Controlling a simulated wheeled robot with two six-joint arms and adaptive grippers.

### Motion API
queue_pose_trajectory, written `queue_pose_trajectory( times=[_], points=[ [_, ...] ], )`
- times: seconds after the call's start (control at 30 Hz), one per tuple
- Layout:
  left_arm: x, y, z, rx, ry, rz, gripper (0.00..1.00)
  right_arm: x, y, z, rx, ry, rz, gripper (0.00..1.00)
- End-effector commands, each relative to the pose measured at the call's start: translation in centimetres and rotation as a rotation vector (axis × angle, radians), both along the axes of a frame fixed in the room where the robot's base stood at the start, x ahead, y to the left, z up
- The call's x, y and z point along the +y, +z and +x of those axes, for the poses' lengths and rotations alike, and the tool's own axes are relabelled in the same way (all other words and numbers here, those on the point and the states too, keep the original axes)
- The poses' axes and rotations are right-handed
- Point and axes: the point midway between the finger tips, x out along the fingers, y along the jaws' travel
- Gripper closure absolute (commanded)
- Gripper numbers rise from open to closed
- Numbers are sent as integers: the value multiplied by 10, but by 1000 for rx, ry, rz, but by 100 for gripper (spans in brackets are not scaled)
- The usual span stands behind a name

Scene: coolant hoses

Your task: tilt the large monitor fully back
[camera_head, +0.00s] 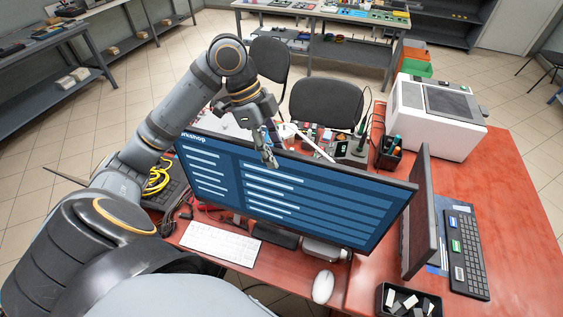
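The large monitor (300,203) stands on the red table, its lit blue screen with white lines of text facing me. Its foot is mostly hidden behind the screen's lower edge. My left gripper (269,158) reaches over from the left, fingers pointing down at the monitor's top edge, near the middle. The fingers look closed together with nothing between them. The tips overlap the top of the screen in the picture; I cannot tell whether they touch it. My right gripper is not in view.
A second, dark monitor (419,215) stands edge-on at the right, beside a black keyboard (463,250). A white keyboard (220,243) and mouse (323,286) lie in front. A white machine (435,115), a tool cup (388,153) and tools are behind.

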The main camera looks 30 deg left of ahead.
Motion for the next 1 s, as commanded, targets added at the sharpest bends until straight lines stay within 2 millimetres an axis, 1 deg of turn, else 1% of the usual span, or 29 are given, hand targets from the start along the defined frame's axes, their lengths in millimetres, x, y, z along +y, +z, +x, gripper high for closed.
queue_pose_trajectory(
  times=[0.07, 0.13, 0.2, 0.3, 0.37, 0.47, 0.6, 0.73, 0.8, 0.9, 1.0],
  points=[
    [-8, -14, 0, 4, -2, -5, 61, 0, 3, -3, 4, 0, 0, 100],
    [-12, -25, 1, 3, -3, -6, 61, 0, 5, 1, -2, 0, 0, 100],
    [-15, -34, 2, 2, -1, -5, 61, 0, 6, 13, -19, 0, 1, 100],
    [-18, -41, 2, 0, -1, -2, 61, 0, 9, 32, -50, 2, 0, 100],
    [-19, -43, 2, 0, 0, -1, 61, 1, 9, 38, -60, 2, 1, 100],
    [-19, -45, 2, -1, 0, 1, 61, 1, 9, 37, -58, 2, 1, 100],
    [-18, -45, 2, -1, 0, 0, 61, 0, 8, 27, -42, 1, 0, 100],
    [-19, -44, 2, -1, 0, 0, 79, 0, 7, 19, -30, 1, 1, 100],
    [-19, -44, 2, -1, 0, 0, 88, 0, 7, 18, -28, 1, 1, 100],
    [-18, -44, 2, -1, 0, 0, 100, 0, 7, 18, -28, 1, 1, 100],
    [-19, -44, 2, -1, 0, 0, 100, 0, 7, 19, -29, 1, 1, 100]
  ],
)
